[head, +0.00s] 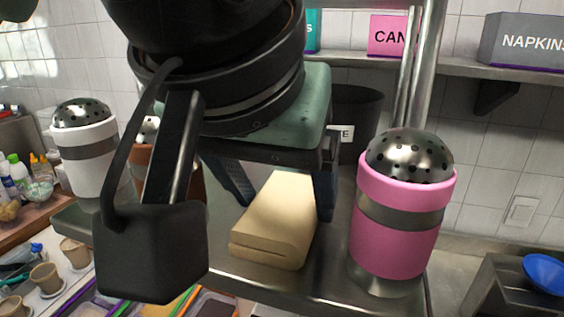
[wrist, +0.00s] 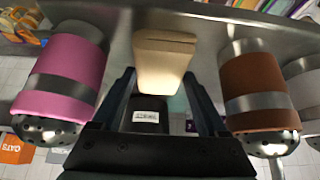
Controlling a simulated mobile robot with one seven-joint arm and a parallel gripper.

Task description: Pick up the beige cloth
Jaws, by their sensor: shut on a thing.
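The beige cloth (head: 272,225) is a folded, block-like bundle at the metal shelf, below my gripper in the head view. My gripper (head: 283,205) reaches down over it, with one dark finger on each side. In the wrist view the cloth (wrist: 163,62) sits between the fingertips of my gripper (wrist: 160,76), and the jaws are shut on it. Its near end sticks out past the fingers. Whether its underside still touches the shelf is hard to tell.
A pink shaker (head: 398,225) stands close on the right on the metal shelf (head: 325,275). A brown shaker (wrist: 258,90) and a white shaker (head: 90,155) stand on the other side. A dark labelled container (head: 352,112) is behind. Cups (head: 45,278) are lower left.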

